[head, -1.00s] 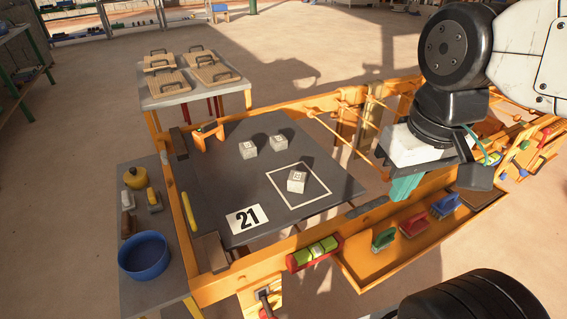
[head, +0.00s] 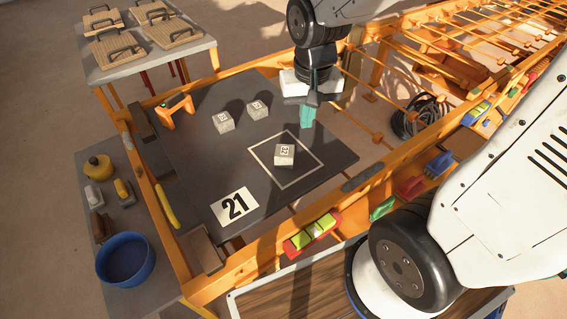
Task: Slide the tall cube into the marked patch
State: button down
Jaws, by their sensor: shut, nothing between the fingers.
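Three small grey cubes with printed labels are on the dark board (head: 185,185). One cube (head: 284,155) sits inside the white outlined square patch (head: 279,188). Two others, a left cube (head: 223,122) and a right cube (head: 257,110), stand close together outside the patch, toward the far side. I cannot tell from this view which cube is the tall one. My gripper (head: 307,117), with green fingers, is shut and empty. It appears just beyond the patch's far right corner, to the right of the two outside cubes, and seems to touch none of them.
An orange frame (head: 160,205) borders the board. An orange bracket (head: 176,110) stands at its far left. A printed 21 card (head: 233,205) lies near the front. A blue bowl (head: 127,260) is on the left side table. The board's left middle is clear.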

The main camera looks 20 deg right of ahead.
aim_at(285, 156)
jog(key=w+f, duration=0.2)
jog(key=f, duration=0.6)
jog(key=w+a+f+m, duration=0.1)
jog(key=w+f, duration=0.1)
jog(key=f, duration=0.7)
jog(key=w+a+f+m, duration=0.1)
jog(key=w+f, duration=0.1)
jog(key=f, duration=0.7)
jog(key=shift+a+g, duration=0.2)
jog(key=shift+g, duration=0.1)
jog(key=w, duration=0.2)
jog(key=d, duration=0.1)
jog(key=shift+w+d+f, duration=0.1)
jog(key=shift+w+f, duration=0.25)
jog(key=shift+w, duration=0.05)
jog(key=shift+w+d, duration=0.25)
jog(key=shift+w, duration=0.2)
jog(key=shift+w+d, duration=0.25)
jog(key=shift+w, duration=0.3)
jog(key=shift+w+d, duration=0.25)
jog(key=shift+w, duration=0.3)
